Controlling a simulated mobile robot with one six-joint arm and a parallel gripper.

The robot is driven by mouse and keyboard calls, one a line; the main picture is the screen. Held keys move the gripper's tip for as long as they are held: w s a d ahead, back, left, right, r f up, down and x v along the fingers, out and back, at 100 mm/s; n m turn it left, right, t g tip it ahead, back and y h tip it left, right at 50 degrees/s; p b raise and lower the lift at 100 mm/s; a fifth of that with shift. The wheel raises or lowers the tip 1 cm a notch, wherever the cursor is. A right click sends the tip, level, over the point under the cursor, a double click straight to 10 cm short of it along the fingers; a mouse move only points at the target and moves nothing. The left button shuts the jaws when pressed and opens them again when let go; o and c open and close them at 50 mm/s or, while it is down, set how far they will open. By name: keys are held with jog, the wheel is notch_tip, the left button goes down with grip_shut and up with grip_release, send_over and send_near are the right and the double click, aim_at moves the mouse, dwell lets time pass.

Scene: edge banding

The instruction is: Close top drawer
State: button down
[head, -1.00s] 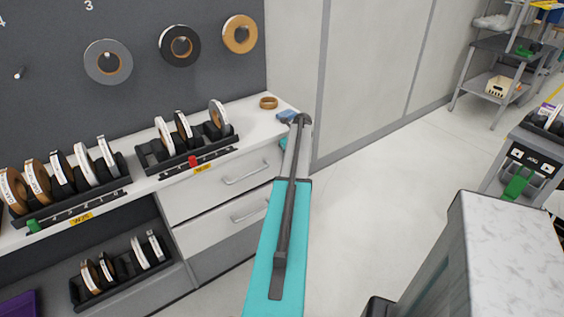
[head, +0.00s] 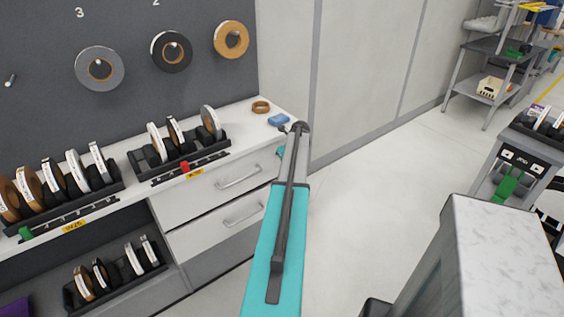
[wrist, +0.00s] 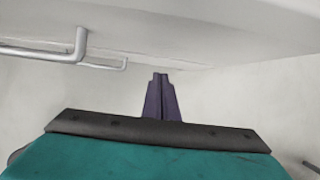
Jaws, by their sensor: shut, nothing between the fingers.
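The white top drawer (head: 205,195) is in the cabinet under the counter, with a silver bar handle (head: 238,178). Its front looks about flush with the lower drawer (head: 205,236), though its right end is hidden by my arm, so I cannot tell if a small gap remains. In the wrist view my gripper (wrist: 160,78) is shut and empty, its dark fingers together, close to pale cabinet surfaces. A bar handle (wrist: 40,51) is at the upper left there, apart from the fingers, with a second handle behind it. In the head view my arm hides the fingers.
The counter (head: 250,125) holds racks of edge-band rolls (head: 180,155), a brown roll (head: 261,107) and a blue item (head: 278,119). A tall pale panel wall (head: 350,70) stands beyond my arm. Open floor (head: 370,190) lies to the right, with a marble-topped block (head: 505,240) nearer.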

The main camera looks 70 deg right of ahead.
jog(key=b+v, duration=0.1)
jog(key=v, duration=0.9)
jog(key=shift+s+b, duration=0.2)
jog(key=shift+b, duration=0.2)
jog(key=shift+a+f, duration=0.1)
jog(key=shift+f, duration=0.05)
jog(key=shift+s, duration=0.15)
